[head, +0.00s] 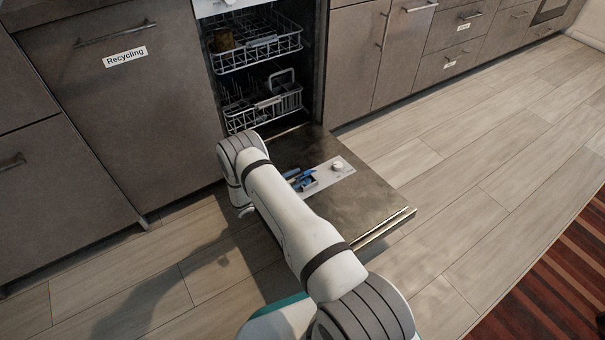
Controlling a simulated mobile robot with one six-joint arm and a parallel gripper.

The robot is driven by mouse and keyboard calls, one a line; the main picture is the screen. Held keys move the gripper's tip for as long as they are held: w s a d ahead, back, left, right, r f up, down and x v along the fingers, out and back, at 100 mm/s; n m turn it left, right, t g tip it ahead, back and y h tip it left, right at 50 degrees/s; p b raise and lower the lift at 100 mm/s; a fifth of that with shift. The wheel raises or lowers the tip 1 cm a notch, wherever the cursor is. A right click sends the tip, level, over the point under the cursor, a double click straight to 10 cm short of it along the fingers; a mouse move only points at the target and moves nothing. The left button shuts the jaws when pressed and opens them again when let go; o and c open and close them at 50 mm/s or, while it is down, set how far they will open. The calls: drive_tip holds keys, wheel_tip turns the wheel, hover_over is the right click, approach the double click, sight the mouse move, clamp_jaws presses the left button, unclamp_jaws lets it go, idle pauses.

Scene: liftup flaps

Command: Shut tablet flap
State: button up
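The dishwasher door (375,205) is folded down and lies open, roughly level above the floor. A pale dispenser panel (326,178) is set in its inner face, with a round light cap (338,167) at its right. Blue parts (302,181) show at the panel's left end, close against my arm's outline. They look like the tablet compartment area with my fingertips at it, but I cannot clearly separate flap from fingers. My white arm crosses in front and hides the rest of my gripper and the door's left part. The flap's angle is too small to tell.
Two wire racks, upper (258,50) and lower (265,108), sit inside the dishwasher; a brownish item (221,40) is in the upper one. A cabinet labelled Recycling (125,57) stands left. Wooden floor (470,170) is clear to the right, with a striped rug (560,270).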

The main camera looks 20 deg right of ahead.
drive_tip(key=shift+s+a+p, duration=0.2)
drive_tip(key=shift+a, duration=0.85)
drive_tip(key=shift+s+a+p, duration=0.2)
drive_tip(key=shift+a, duration=0.85)
drive_tip(key=shift+c, duration=0.4)
